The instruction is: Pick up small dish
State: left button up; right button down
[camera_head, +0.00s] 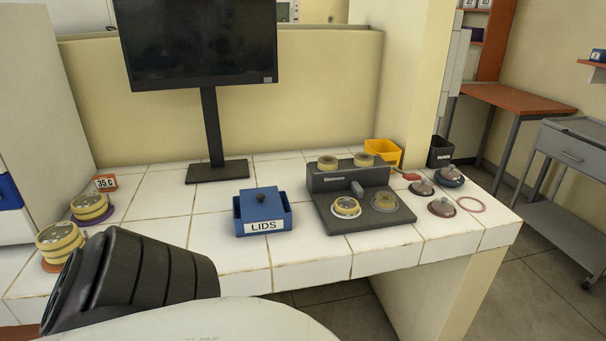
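Several round dishes are on the white tiled counter, and I cannot tell for sure which is the small dish. A yellow-rimmed dish (346,208) sits on the front left round spot of a dark grey device (368,228). A flatter olive disc (384,202) is on the spot beside it. Two small yellowish round pieces (327,162) (363,159) are on the device's raised back. Two larger yellow-banded dishes (90,208) (60,242) stand at the left. Neither gripper is in view; a black ribbed part of my arm shows at lower left.
A blue box (263,226) marked LIDS and a monitor (205,45) stand mid-counter. Round dark-topped pieces (441,208) (421,188) (450,177) and a pink ring (471,204) lie at the right. Yellow (383,152) and black (440,152) bins stand behind. The front middle is clear.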

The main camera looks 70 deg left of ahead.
aim_at(340, 211)
jog(key=z, duration=0.1)
jog(key=k, duration=0.05)
jog(key=u, duration=1.5)
